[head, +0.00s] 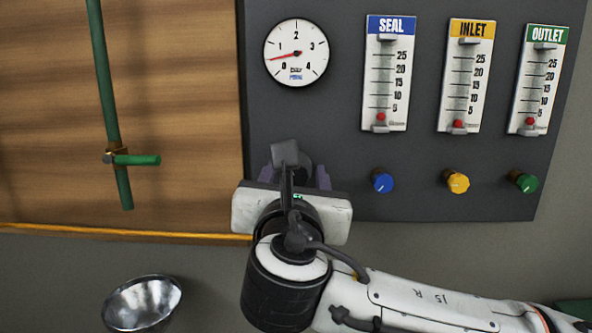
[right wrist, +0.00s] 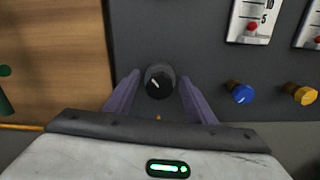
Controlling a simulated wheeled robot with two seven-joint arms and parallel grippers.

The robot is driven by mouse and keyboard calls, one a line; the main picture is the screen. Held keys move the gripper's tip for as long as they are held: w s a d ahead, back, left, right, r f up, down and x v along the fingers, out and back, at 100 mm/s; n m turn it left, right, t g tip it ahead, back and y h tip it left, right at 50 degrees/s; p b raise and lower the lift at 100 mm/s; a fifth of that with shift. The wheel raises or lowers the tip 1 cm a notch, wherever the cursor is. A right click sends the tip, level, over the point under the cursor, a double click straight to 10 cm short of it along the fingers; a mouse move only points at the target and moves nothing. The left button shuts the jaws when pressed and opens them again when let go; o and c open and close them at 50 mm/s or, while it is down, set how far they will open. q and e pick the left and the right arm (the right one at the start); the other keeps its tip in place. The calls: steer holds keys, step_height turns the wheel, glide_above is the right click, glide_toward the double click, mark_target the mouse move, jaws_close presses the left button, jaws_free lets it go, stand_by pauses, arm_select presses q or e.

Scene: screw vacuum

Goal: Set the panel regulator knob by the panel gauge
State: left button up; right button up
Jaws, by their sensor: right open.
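The black regulator knob (right wrist: 159,81) has a white pointer line and shows in the right wrist view. In the head view my right gripper (head: 298,172) mostly hides it. My right gripper (right wrist: 155,92) is open, with one purple finger on each side of the knob and visible gaps between. I cannot tell how far the fingertips are from the panel. My left gripper is not in view.
Right of the gauge are the SEAL (head: 388,75), INLET (head: 466,78) and OUTLET (head: 538,80) flow meters. Below them are blue (head: 382,181), yellow (head: 456,182) and green (head: 524,182) knobs. A green pipe (head: 108,100) and a metal bowl (head: 142,303) are at left.

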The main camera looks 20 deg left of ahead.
steer(key=shift+w+a, duration=0.15)
steer(key=shift+w, duration=0.4)
steer(key=c, duration=1)
steer(key=shift+c, duration=0.2)
steer(key=shift+m, duration=0.3)
